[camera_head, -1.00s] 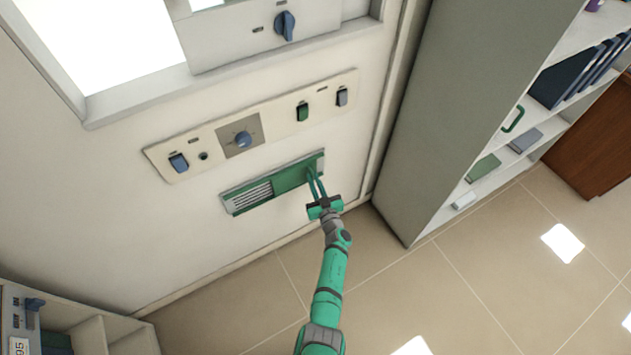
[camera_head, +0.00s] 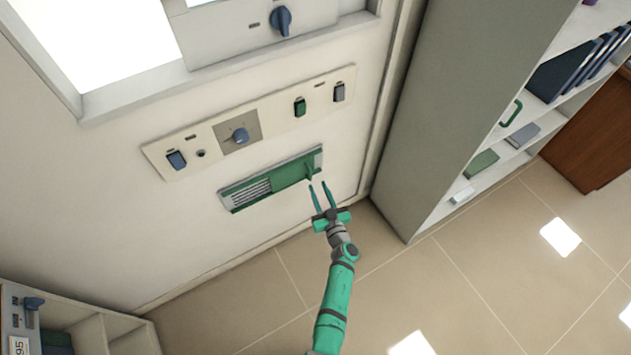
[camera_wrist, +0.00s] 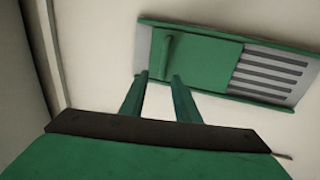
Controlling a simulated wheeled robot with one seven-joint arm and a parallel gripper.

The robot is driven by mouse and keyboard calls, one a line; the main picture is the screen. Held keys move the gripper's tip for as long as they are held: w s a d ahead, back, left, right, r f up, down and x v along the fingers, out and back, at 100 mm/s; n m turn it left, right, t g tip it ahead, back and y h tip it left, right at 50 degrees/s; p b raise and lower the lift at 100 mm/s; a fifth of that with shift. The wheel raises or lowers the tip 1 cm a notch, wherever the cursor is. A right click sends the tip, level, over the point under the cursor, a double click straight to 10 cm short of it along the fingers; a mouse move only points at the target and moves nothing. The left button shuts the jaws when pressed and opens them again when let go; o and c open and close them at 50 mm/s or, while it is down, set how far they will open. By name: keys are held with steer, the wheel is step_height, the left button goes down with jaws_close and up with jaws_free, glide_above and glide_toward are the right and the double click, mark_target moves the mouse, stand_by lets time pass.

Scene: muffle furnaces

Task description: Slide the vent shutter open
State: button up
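The vent (camera_head: 232,202) is a long green-framed strip low on the white wall. Its green shutter (camera_head: 290,174) covers the middle and right part in the head view, and grey slats show uncovered at the left end. In the wrist view the shutter (camera_wrist: 205,62) lies left of the bare slats (camera_wrist: 270,72). A green upright handle (camera_head: 309,170) stands at the shutter's right end; it also shows in the wrist view (camera_wrist: 166,53). My gripper (camera_head: 322,184) is open and empty, its two fingers pointing at the handle from a short way off, apart from it.
A control panel (camera_head: 215,142) with switches and a blue knob (camera_head: 241,136) is above the vent. A tall grey cabinet (camera_head: 430,110) with open shelves stands to the right. The tiled floor (camera_head: 400,275) is clear.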

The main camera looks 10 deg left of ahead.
steer(key=shift+v, duration=2.05)
steer(key=s+d+r+m+t+h, duration=0.1)
steer(key=s+r+h, duration=0.15)
steer(key=s, duration=0.95)
steer(key=s+d+r+m+h, duration=0.1)
steer(key=s+d+r+h, duration=0.15)
steer(key=s, duration=0.95)
steer(key=s+r+m+g+h, duration=0.2)
steer(key=s+r+m, duration=0.1)
steer(key=s+r, duration=1.5)
steer(key=shift+s+h, duration=0.3)
steer(key=shift+s, duration=0.4)
steer(key=shift+a, duration=0.1)
